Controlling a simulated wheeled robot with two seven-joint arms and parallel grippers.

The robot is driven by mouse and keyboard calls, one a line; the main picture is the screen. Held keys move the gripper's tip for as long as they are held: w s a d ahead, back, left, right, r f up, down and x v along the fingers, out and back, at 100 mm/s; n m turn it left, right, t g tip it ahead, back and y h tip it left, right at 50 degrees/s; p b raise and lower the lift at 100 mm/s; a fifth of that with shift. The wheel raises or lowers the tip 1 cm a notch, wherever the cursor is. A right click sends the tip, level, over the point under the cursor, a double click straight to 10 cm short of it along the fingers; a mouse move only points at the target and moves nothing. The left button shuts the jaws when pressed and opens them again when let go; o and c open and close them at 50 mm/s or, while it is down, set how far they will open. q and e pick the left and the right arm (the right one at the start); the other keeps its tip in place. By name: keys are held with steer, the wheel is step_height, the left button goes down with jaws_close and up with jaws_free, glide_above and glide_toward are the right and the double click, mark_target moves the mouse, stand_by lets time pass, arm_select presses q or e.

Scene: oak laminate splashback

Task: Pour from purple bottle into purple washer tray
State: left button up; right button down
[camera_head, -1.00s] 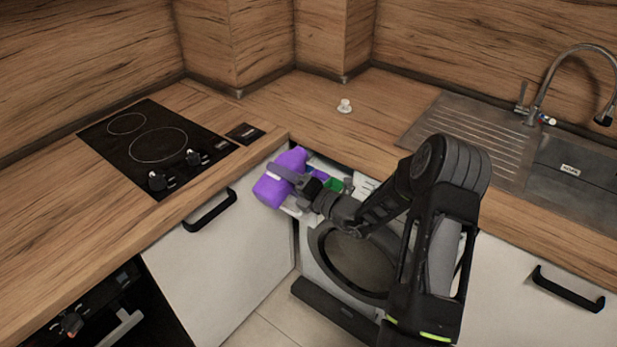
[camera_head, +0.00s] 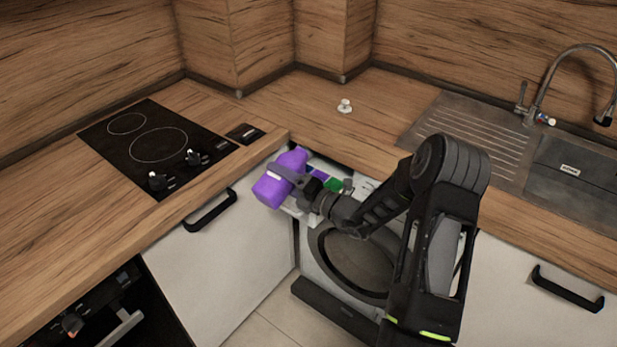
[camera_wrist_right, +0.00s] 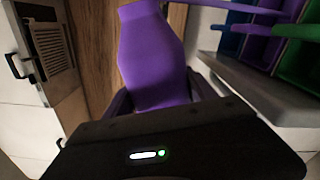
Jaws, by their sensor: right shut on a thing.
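The purple bottle (camera_head: 281,180) is tilted in my right gripper (camera_head: 290,177), which is shut on it, in front of the washer's open drawer. The drawer has coloured compartments. A bit of the purple washer tray (camera_head: 318,175) shows beside the green compartment (camera_head: 333,185); purple tray walls (camera_wrist_right: 262,48) also show in the right wrist view, right of the bottle. I see no stream of liquid. My left gripper is not in view.
The washing machine (camera_head: 352,262) stands in the corner below the wooden counter (camera_head: 300,110). A black hob (camera_head: 157,145) lies to the left, and a sink with a tap (camera_head: 545,90) to the right. A small white item (camera_head: 345,106) sits on the counter.

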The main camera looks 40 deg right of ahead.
steer(key=n+b, duration=0.1)
steer(key=n, duration=0.1)
steer(key=d+n+b, duration=0.1)
steer(key=n, duration=0.1)
steer(key=shift+w+r+b, duration=0.15)
steer(key=shift+b, duration=0.25)
steer(key=shift+r+p, duration=0.3)
